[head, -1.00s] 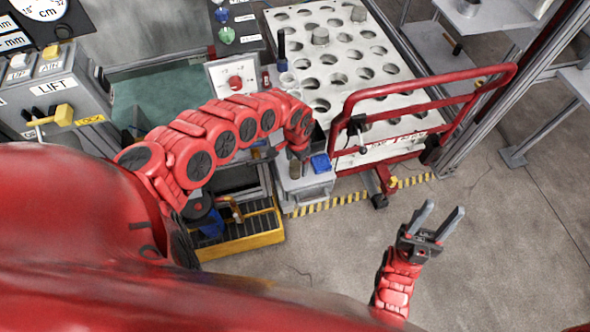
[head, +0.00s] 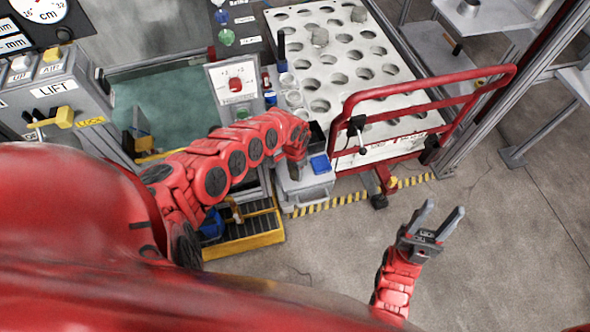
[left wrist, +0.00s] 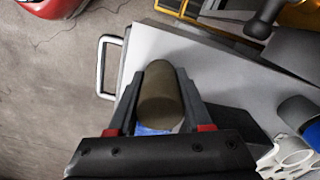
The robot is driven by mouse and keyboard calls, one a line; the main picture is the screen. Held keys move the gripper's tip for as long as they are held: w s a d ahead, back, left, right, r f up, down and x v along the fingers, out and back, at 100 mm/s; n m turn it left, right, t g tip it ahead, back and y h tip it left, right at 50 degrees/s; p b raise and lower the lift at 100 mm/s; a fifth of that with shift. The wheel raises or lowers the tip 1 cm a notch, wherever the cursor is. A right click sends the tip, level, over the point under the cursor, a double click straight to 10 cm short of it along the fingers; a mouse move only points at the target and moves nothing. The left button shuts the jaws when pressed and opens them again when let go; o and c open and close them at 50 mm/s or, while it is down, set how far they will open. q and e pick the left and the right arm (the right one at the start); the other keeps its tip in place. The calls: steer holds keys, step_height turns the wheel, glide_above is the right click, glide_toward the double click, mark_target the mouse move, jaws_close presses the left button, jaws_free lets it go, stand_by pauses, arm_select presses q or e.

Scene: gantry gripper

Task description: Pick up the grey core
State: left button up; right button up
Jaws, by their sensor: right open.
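In the left wrist view an olive-brown cylinder (left wrist: 160,98) stands between the two fingers of my left gripper (left wrist: 158,95), close against both. I cannot tell whether the fingers press on it. In the head view my left gripper (head: 295,172) points down over the small grey box (head: 305,190), its fingers partly hidden by the wrist. My right gripper (head: 436,224) is open and empty over the bare floor.
A blue pad (head: 319,165) lies on the grey box beside my left gripper. A red rail (head: 430,88) stands to the right, in front of the plate. A yellow-edged tray (head: 245,240) is at the lower left.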

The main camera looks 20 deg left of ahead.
arm_select(q)
steer(key=c, duration=0.7)
steer(key=shift+o, duration=0.2)
steer(key=shift+r, duration=0.15)
steer(key=shift+r, duration=0.5)
steer(key=shift+a+r, duration=0.2)
steer(key=shift+r, duration=0.95)
steer(key=s, duration=0.1)
steer(key=s+d, duration=0.1)
steer(key=s, duration=0.2)
steer(key=shift+s+d+r, duration=0.3)
steer(key=shift+d, duration=0.05)
jaws_close()
jaws_free()
steer(key=s+d+r+p, duration=0.1)
steer(key=s+d+p, duration=0.2)
steer(key=s+p, duration=0.4)
steer(key=shift+s+d, duration=0.15)
steer(key=shift+s, duration=0.75)
steer(key=shift+s+d+p, duration=0.3)
steer(key=shift+s+p, duration=0.55)
steer(key=shift+p, duration=0.05)
